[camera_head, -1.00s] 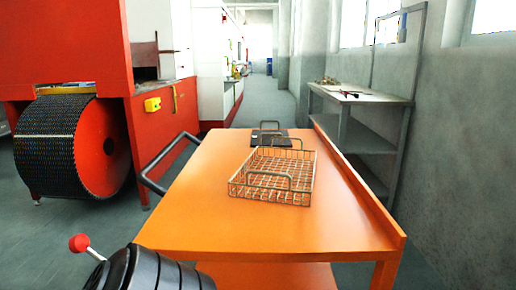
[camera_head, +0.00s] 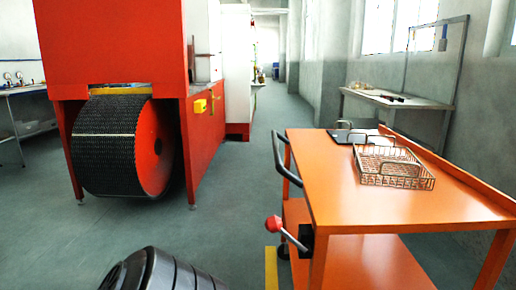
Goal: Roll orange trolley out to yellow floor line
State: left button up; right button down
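The orange trolley (camera_head: 385,207) stands at the right of the head view, with a flat top and a lower shelf. Its black push handle (camera_head: 284,163) is on its left end. A lever with a red ball knob (camera_head: 273,224) sits at its near left leg, tilted up to the left. A yellow floor line (camera_head: 271,268) shows as a short strip at the bottom, left of the trolley's near leg. A black ribbed part of my own arm shows at the bottom edge. Neither gripper is in view, and no contact with the trolley is visible.
A wire basket (camera_head: 395,168) and a dark flat tray (camera_head: 350,137) lie on the trolley top. A red machine with a black mesh belt roll (camera_head: 115,147) stands left. A grey workbench (camera_head: 400,103) stands by the right wall. The floor between machine and trolley is clear.

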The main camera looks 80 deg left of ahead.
aim_at(350, 228)
jog(key=u, duration=1.5)
